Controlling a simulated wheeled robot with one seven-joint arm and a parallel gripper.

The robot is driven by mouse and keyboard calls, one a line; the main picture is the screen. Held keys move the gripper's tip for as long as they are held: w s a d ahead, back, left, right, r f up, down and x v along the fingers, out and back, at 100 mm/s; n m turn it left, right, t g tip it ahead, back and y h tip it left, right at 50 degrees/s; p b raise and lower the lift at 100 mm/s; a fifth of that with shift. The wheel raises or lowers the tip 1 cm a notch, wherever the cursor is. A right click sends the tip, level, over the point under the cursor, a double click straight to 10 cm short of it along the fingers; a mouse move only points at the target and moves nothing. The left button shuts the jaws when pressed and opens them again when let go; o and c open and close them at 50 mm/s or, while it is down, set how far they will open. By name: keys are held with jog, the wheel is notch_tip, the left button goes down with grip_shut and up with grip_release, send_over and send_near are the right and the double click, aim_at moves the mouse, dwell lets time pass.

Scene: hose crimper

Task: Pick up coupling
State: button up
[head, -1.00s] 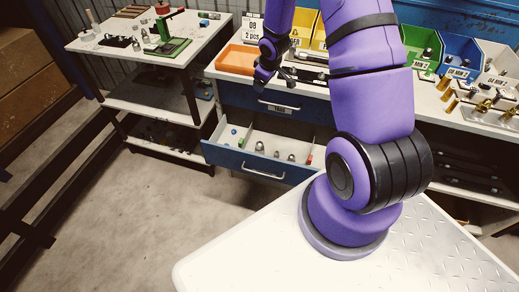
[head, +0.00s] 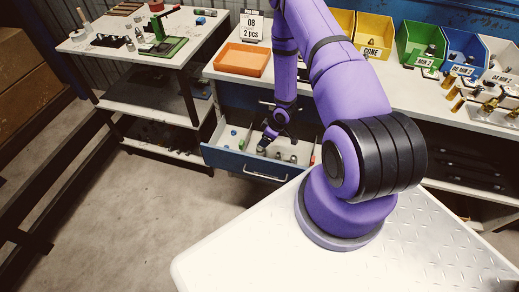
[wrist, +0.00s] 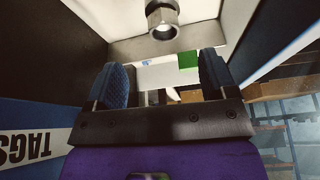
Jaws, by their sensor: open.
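A metal coupling (wrist: 162,20) with a hex collar shows at the top of the wrist view, beyond my fingertips and not between them. My gripper (wrist: 163,78) is open, with its two blue-padded fingers wide apart and nothing held. In the head view, my gripper (head: 265,144) reaches down into the open drawer (head: 236,163). Small metal fittings (head: 293,158) stand in the drawer to the right of my gripper. My gripper partly hides the drawer's contents there, so I cannot tell which fitting the wrist view shows.
A green block (wrist: 187,60) lies in the drawer near my right finger. Drawer walls rise close around my gripper. An orange tray (head: 242,60) and a yellow bin (head: 373,37) stand on the bench above. A side table (head: 140,38) stands at the left.

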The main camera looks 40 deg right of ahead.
aim_at(260, 147)
jog(key=x, duration=0.4)
jog(key=shift+a+f, duration=0.1)
jog(key=shift+f, duration=0.25)
jog(key=x, duration=0.4)
jog(key=shift+s+f, duration=0.1)
jog(key=shift+s, duration=0.25)
jog(key=shift+w+a+f, duration=0.15)
jog(key=shift+w+f, duration=0.1)
jog(key=shift+f, duration=0.3)
jog(key=shift+c, duration=0.2)
jog(key=c, duration=1.1)
